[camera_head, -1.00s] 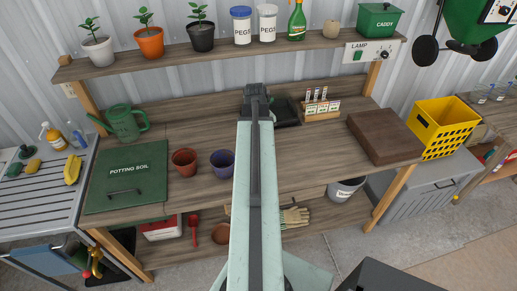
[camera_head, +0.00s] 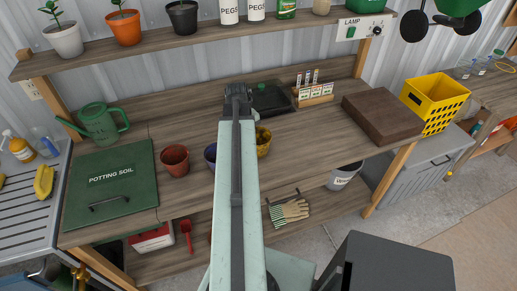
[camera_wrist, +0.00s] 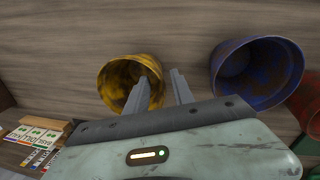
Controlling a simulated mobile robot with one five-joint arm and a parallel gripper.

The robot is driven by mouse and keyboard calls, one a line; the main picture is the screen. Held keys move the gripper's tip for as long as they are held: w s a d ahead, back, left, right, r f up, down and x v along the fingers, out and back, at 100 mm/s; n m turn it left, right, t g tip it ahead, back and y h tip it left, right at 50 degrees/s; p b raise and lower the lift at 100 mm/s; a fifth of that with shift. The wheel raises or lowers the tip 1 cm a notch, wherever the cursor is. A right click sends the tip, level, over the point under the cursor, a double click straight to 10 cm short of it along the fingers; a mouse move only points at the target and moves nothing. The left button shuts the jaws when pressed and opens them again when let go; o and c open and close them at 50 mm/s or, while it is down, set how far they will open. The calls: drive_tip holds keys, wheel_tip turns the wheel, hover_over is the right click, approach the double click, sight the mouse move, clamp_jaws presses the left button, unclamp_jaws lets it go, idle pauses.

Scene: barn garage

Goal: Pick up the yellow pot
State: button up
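The yellow pot (camera_head: 263,141) stands on the wooden workbench, partly hidden behind my arm in the head view. In the wrist view the yellow pot (camera_wrist: 112,78) shows its open mouth and dark inside. My gripper (camera_wrist: 159,74) is open and empty. Its left finger overlaps the pot's mouth in that view, and its right finger is just right of the pot's rim. I cannot tell whether either finger touches the pot or is inside it. In the head view the fingers are not clearly visible.
A blue pot (camera_wrist: 262,75) stands close beside the right finger; it is mostly hidden in the head view (camera_head: 210,155). A terracotta pot (camera_head: 174,160) is further left. A seed-packet rack (camera_head: 315,96) and a brown block (camera_head: 383,118) are to the right. A shelf (camera_head: 150,55) runs above.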

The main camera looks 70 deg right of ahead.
drive_tip(key=f+b, duration=0.1)
drive_tip(key=f, duration=0.1)
drive_tip(key=f+b, duration=0.4)
drive_tip(key=shift+s+d+f, duration=0.1)
drive_tip(key=shift+s+d, duration=0.2)
drive_tip(key=shift+d, duration=0.1)
drive_tip(key=shift+r, duration=0.2)
clamp_jaws()
